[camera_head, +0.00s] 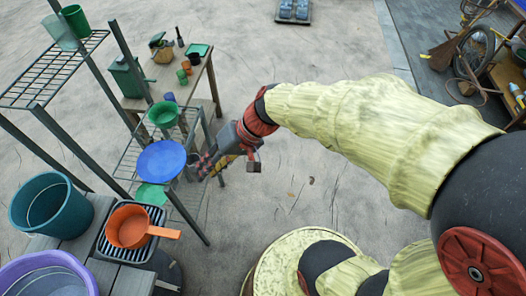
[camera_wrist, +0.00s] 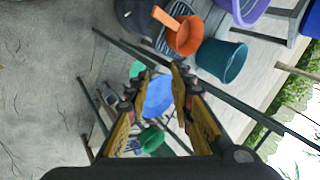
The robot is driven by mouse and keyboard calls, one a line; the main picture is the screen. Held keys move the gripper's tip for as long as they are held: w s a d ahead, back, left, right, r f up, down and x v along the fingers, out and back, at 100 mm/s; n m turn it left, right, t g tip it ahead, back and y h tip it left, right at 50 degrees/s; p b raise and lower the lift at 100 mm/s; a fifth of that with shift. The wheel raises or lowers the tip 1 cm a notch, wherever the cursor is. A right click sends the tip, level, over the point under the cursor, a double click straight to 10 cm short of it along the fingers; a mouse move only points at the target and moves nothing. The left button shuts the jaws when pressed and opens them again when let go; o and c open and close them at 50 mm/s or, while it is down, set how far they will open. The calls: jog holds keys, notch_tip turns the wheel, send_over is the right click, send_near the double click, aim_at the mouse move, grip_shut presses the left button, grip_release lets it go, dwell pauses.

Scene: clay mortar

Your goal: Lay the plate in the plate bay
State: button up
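The blue plate (camera_head: 161,161) is at the wire rack, its face turned up toward the head camera. My gripper (camera_head: 203,168) is just right of the plate in the head view. In the wrist view the fingers of my gripper (camera_wrist: 154,80) stand apart, with the blue plate (camera_wrist: 158,97) showing in the gap between them, seemingly beyond the tips. I see no finger closed on its rim. Whether the plate rests on a shelf is hard to tell. I cannot clearly pick out the plate bay; the rack's shelf (camera_head: 130,160) is partly hidden behind the plate.
A green bowl (camera_head: 163,114) is above the plate and a light green dish (camera_head: 151,194) below it. The rack post (camera_head: 150,98) stands close by. An orange pan (camera_head: 127,227), teal bucket (camera_head: 50,205) and purple basin (camera_head: 48,275) are in front. Floor right of the rack is clear.

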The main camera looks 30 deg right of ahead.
jog(key=s+d+r+n+t+h, duration=0.1)
jog(key=s+d+r+t+h, duration=0.2)
jog(key=s+d+r+h, duration=0.4)
jog(key=s+d+r, duration=0.1)
jog(key=d+r, duration=0.2)
jog(key=d, duration=0.1)
jog(key=shift+s+d, duration=0.2)
jog(key=shift+s, duration=0.1)
jog(key=shift+o, duration=1.1)
jog(key=shift+d, duration=0.1)
